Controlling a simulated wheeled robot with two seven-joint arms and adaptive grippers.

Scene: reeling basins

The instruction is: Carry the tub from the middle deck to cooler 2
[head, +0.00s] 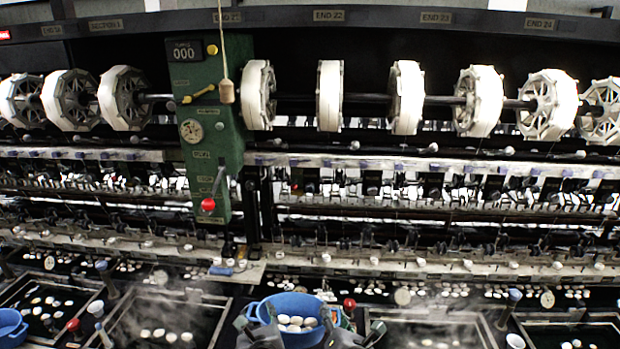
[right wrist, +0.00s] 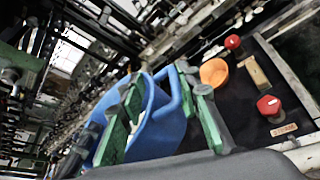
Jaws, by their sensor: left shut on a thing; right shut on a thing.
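A blue tub (head: 258,305) holding several pale cocoons (head: 297,323) is at the bottom centre of the head view. My left gripper (head: 255,328) is shut at the tub's left side. My right gripper (head: 352,326) is at its right side. In the right wrist view, its green-padded fingers straddle the handle of the blue tub (right wrist: 160,135). The tub's lower part is cut off by the head view's edge. I cannot make out a cooler 2 label.
Another blue tub (head: 10,322) sits at the left edge. Steaming dark basins with pale cocoons lie on both sides. The right wrist view shows an orange cup (right wrist: 214,72) and a red knob (right wrist: 268,105).

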